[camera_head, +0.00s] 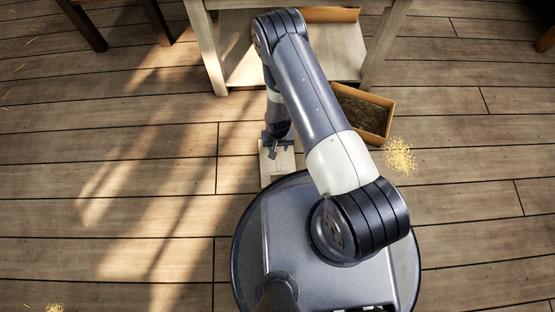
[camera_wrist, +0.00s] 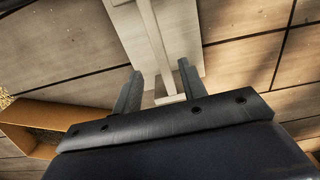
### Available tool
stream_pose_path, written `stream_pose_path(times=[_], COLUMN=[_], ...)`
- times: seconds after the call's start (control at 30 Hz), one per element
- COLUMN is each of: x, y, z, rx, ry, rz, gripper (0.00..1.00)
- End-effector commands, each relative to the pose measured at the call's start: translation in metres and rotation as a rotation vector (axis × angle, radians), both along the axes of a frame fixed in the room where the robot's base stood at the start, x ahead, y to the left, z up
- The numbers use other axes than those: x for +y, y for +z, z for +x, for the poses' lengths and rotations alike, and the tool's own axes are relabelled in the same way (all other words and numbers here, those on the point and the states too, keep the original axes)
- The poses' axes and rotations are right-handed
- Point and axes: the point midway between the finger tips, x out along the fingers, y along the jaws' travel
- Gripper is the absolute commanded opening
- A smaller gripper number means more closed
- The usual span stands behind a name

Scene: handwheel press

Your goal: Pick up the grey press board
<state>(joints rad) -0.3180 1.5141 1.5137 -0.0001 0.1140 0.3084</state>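A pale grey board (camera_head: 284,165) lies on the plank floor just in front of my base, partly hidden by my gripper and base. In the wrist view the board (camera_wrist: 183,30) has a narrow raised bar (camera_wrist: 152,38) running along it. My gripper (camera_head: 275,147) points down over the board's far part. In the wrist view my gripper (camera_wrist: 160,70) has its two fingers wide apart, one on each side of the bar. There are gaps between the fingers and the bar, and nothing is gripped. The exact height above the board is hard to tell.
An open wooden box (camera_head: 389,104) with dark contents stands right of the arm. Its wall (camera_wrist: 35,112) shows at left in the wrist view. A straw pile (camera_head: 399,156) lies beside it. A pale table leg (camera_head: 205,50) stands behind.

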Motion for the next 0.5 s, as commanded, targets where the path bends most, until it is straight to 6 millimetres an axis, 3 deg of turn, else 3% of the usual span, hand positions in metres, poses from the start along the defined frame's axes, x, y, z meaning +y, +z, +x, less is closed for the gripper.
stream_pose_path(times=[0.03,0.27,0.5], x=[0.0,0.0,0.002], y=[-0.009,-0.022,-0.056], z=[0.0,0.0,-0.004], rx=[0.0,0.0,0.001], ry=[0.0,0.0,0.0], rz=[0.0,0.0,0.0], gripper=[0.4,0.4,0.4])
